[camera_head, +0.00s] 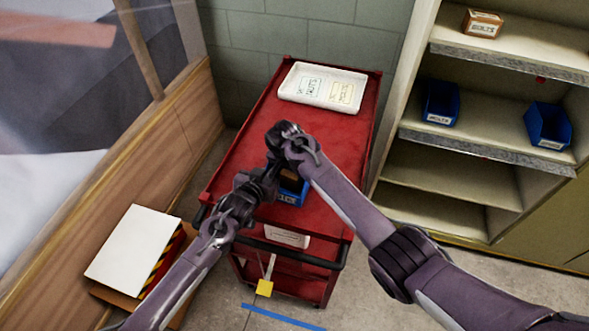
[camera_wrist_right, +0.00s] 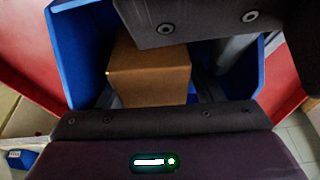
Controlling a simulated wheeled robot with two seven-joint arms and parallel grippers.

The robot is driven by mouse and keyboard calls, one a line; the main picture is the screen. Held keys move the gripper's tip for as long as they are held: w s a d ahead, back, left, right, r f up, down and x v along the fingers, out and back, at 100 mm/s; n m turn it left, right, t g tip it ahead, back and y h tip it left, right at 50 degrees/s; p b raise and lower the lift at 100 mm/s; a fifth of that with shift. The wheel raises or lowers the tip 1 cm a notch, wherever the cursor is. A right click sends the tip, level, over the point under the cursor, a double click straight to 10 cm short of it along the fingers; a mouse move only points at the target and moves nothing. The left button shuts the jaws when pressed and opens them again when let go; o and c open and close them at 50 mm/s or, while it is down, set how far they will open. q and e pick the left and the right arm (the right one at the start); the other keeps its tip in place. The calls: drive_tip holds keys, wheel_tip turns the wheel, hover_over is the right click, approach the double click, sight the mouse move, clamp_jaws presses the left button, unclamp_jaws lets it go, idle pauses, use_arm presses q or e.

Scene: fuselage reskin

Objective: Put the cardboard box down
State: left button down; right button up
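The small brown cardboard box (camera_wrist_right: 149,75) sits inside a blue bin (camera_wrist_right: 87,40) in the right wrist view. In the head view the bin (camera_head: 291,193) stands on the red cart's top (camera_head: 325,150), partly hidden by my arms. My right gripper (camera_head: 290,172) points down over the bin. Its dark fingers show on either side of the box in the right wrist view (camera_wrist_right: 158,92), with a strip of blue between the box and the right-hand finger, so it looks open around the box. My left arm reaches in close beside the right wrist; its fingers cannot be made out.
A white tray (camera_head: 322,86) lies at the cart's far end. Shelves at right hold blue bins (camera_head: 440,102) (camera_head: 548,125) and a small carton (camera_head: 482,23). A white-topped box (camera_head: 135,250) stands on the floor at left. The cart's middle top is clear.

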drive_tip(key=shift+d+f, duration=0.15)
drive_tip(key=shift+d, duration=0.3)
drive_tip(key=v, duration=1.1)
drive_tip(key=shift+a+r, duration=0.2)
drive_tip(key=shift+r, duration=0.2)
drive_tip(key=shift+s+a+r, duration=0.1)
drive_tip(key=shift+a+r, duration=0.05)
drive_tip(key=shift+r, duration=0.1)
drive_tip(key=shift+o, duration=0.2)
